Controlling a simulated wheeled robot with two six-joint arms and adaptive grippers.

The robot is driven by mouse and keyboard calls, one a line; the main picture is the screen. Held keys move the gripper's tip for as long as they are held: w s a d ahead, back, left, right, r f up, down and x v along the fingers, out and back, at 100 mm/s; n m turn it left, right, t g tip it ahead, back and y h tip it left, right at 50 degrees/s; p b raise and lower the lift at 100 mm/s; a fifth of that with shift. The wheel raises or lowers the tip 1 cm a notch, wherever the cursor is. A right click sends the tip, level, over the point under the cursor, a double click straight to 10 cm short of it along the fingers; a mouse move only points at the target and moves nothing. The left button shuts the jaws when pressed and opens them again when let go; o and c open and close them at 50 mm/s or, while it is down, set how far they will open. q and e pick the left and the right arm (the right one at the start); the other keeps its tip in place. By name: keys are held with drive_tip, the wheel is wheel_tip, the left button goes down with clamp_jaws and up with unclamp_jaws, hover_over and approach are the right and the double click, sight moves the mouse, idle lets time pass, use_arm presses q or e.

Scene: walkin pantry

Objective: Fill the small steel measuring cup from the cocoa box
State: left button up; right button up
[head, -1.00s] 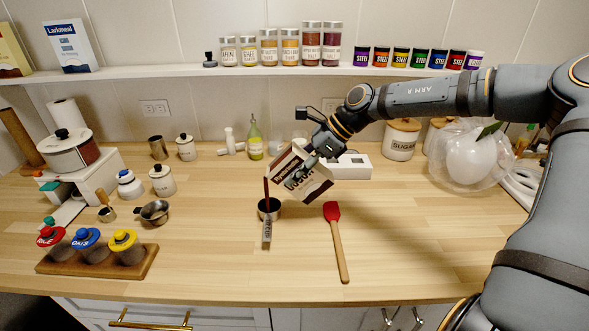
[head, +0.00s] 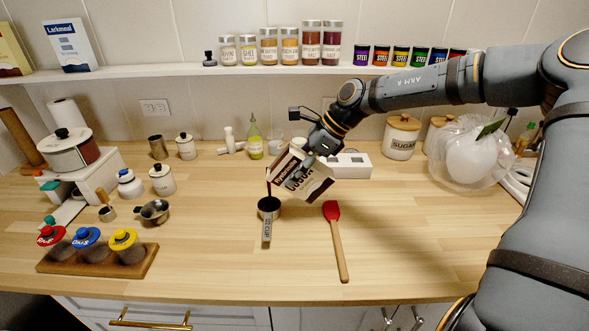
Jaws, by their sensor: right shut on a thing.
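The cocoa box (head: 308,183), white and brown, is tilted with its left end over the small steel measuring cup (head: 268,214). My right gripper (head: 318,152) is shut on the box and holds it above the counter. A short dark brown streak of cocoa (head: 268,188) hangs between the box's left corner and the cup. The cup stands upright on the counter, its labelled handle pointing to the front. Its inside looks dark; how full it is I cannot tell. My left gripper is not in view.
A red spatula (head: 335,235) lies right of the cup. A white scale-like device (head: 352,165) stands behind the box. Another steel cup (head: 153,211) and a wooden rack (head: 98,258) of lidded jars are at left. The front right counter is clear.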

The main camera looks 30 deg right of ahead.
drive_tip(key=shift+a, duration=0.1)
idle(0.3)
drive_tip(key=shift+f+g+h, duration=0.1)
drive_tip(key=shift+g+h, duration=0.2)
drive_tip(key=shift+w+f+h, duration=0.1)
drive_tip(key=shift+h, duration=0.2)
idle(0.5)
idle(0.3)
